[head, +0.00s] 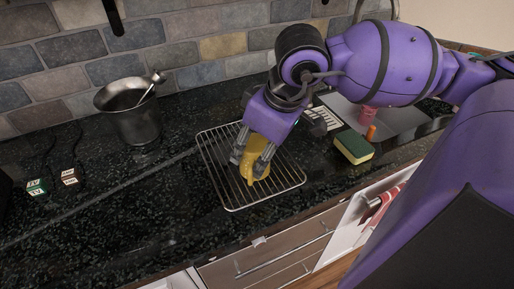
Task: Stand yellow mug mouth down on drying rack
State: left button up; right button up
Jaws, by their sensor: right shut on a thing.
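The yellow mug (251,184) is at the middle of the wire drying rack (292,186), partly hidden by my right gripper. My right gripper (250,172) comes down from above and is shut on the mug, with its fingers on either side. The mug is low over the rack's bars. I cannot tell whether it touches them, and its mouth is not clear to see. The rack lies flat on the dark counter. My left gripper is not in view.
A metal bucket (131,118) with a utensil stands at the left. Two small boxes (69,176) (36,187) sit at the far left. A green and yellow sponge (353,147) and an orange item (371,132) lie right of the rack. An open drawer (345,232) is below. The left counter is mostly clear.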

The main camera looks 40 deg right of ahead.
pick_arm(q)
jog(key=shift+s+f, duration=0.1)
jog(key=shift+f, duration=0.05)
pick_arm(e)
jog(key=shift+f, duration=0.1)
jog(key=o, duration=1.4)
jog(key=shift+c, duration=0.2)
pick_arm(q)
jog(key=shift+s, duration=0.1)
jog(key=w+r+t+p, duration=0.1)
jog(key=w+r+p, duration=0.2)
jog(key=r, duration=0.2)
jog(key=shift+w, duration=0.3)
pick_arm(e)
jog(key=v, duration=1.9)
jog(key=shift+w, duration=0.25)
jog(key=shift+a, duration=0.1)
